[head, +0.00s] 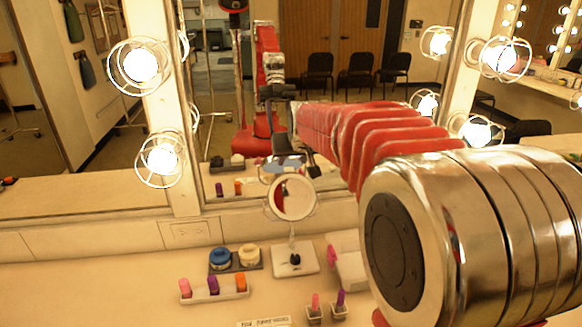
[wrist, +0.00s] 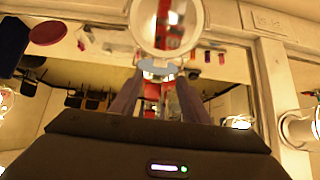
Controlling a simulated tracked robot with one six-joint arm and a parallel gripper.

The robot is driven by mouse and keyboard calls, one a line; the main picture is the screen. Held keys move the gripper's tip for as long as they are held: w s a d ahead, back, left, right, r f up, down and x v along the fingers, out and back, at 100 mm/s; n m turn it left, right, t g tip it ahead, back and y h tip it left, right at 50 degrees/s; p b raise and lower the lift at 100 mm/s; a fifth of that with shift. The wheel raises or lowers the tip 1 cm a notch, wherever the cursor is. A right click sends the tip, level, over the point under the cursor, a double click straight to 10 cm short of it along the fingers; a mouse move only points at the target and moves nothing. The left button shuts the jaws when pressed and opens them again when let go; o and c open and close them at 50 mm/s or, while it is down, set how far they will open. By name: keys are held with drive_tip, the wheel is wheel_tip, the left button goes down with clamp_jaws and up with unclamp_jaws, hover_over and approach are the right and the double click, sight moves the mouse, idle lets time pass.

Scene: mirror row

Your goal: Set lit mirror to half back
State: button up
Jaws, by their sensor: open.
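The small round mirror (head: 292,196) with a pale rim stands upright on a thin stem above a white square base (head: 296,262), on the counter before the large wall mirror. Its exact tilt is hard to judge. My gripper (head: 297,160) is dark and small in the head view, close above and behind the round mirror's top edge. In the wrist view the round mirror (wrist: 167,22) fills the top middle, and my two fingers (wrist: 158,90) stand apart below it with nothing held. A bluish oval between them looks like a reflection. Contact cannot be told.
A tray with several lipsticks (head: 213,289), a dark tray with a blue jar (head: 220,258) and a cream jar (head: 249,254), a white box (head: 350,268) and two lipsticks (head: 327,307) surround the base. Caged bulbs (head: 160,158) line the frame. The left counter is clear.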

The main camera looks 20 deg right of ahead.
sight(289, 168)
drive_tip(key=x, duration=0.8)
drive_tip(key=shift+w+f, duration=0.2)
drive_tip(key=shift+c, duration=0.2)
clamp_jaws()
idle(0.3)
